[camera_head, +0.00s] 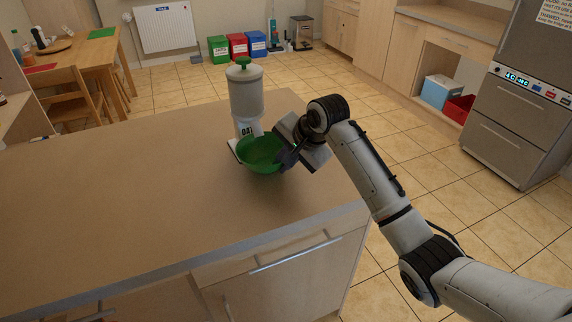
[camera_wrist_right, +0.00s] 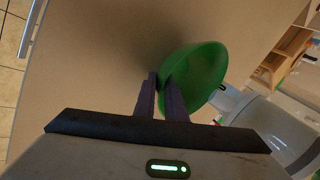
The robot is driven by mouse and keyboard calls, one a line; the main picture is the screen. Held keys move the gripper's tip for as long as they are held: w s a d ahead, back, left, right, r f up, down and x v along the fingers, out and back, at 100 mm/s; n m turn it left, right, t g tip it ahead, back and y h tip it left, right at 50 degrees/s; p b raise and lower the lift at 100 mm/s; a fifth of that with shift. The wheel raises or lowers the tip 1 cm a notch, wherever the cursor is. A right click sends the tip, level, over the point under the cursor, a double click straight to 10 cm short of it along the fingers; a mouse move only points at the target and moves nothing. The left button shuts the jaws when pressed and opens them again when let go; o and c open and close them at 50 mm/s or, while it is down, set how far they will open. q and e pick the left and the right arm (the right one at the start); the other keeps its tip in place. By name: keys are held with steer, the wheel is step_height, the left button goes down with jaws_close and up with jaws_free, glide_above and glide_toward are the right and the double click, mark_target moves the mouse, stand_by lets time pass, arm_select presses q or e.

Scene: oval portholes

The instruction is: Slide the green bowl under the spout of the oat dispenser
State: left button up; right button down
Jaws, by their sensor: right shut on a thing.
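The green bowl (camera_head: 262,155) is on the brown counter in the head view, at the foot of the oat dispenser (camera_head: 246,100), a white cylinder with a green knob on top. My right gripper (camera_head: 287,154) comes from the right and is shut on the bowl's right rim. In the right wrist view the bowl (camera_wrist_right: 198,76) appears tilted by the camera's angle, with its rim between the dark fingers of my right gripper (camera_wrist_right: 162,82). My left gripper is out of view.
The counter (camera_head: 130,190) is clear to the left and front of the bowl. Its right edge lies just beyond my right gripper. A wooden table, colored bins (camera_head: 237,46) and a fridge (camera_head: 525,100) stand farther off.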

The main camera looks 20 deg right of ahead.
steer(key=shift+r, duration=0.1)
stand_by(0.3)
steer(key=shift+f, duration=0.2)
steer(key=c, duration=1.8)
jaws_free()
steer(key=shift+o, duration=0.3)
steer(key=shift+f, duration=0.1)
steer(key=v, duration=1)
steer(key=shift+s, duration=0.15)
